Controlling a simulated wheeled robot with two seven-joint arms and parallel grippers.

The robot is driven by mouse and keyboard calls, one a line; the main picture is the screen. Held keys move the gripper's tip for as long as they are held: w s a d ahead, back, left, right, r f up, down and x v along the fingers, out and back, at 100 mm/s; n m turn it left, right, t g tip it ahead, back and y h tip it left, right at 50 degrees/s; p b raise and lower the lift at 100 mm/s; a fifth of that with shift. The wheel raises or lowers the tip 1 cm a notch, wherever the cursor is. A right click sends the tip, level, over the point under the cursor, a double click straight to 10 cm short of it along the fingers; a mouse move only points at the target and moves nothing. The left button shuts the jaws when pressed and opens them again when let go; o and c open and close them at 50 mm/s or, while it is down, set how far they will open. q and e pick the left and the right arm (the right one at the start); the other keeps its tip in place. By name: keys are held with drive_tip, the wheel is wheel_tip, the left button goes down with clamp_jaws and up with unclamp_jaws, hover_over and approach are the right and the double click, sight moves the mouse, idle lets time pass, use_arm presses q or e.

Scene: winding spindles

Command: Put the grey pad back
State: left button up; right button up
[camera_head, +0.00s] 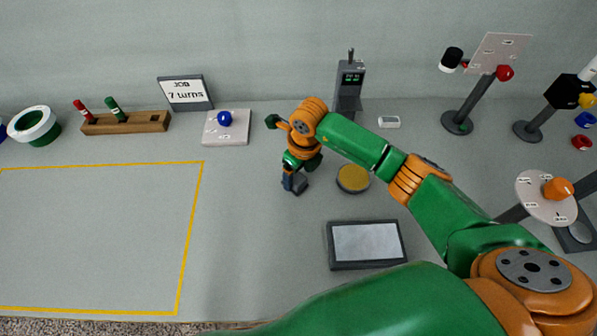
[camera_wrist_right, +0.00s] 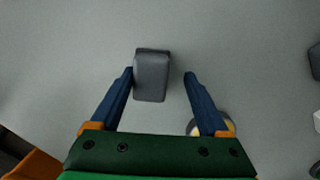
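The grey pad is a small dark grey block with rounded edges, in the right wrist view (camera_wrist_right: 151,84) between the two blue fingers of my right gripper (camera_wrist_right: 159,73). The fingers stand apart. The pad lies close to the left finger, and a gap shows on its right side. Whether it touches the left finger I cannot tell. In the head view my right gripper (camera_head: 290,170) points down at mid-table, with the pad (camera_head: 296,185) at its fingertips, partly hidden. My left gripper is not in view.
A round yellow-topped disc (camera_head: 353,179) and a dark-framed light panel (camera_head: 366,243) lie right of the gripper. A white plate with a blue knob (camera_head: 225,128) is to its left. Behind stands a grey device (camera_head: 349,85). The yellow-outlined area (camera_head: 190,235) is empty.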

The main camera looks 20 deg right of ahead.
sight(303, 177)
drive_tip(key=shift+r, duration=0.3)
wheel_tip(303, 177, up, 12)
drive_tip(key=s+b, duration=0.1)
drive_tip(key=b, duration=0.1)
drive_tip(key=shift+s+d+f, duration=0.15)
drive_tip(key=shift+d+f, duration=0.05)
drive_tip(key=shift+d, duration=0.15)
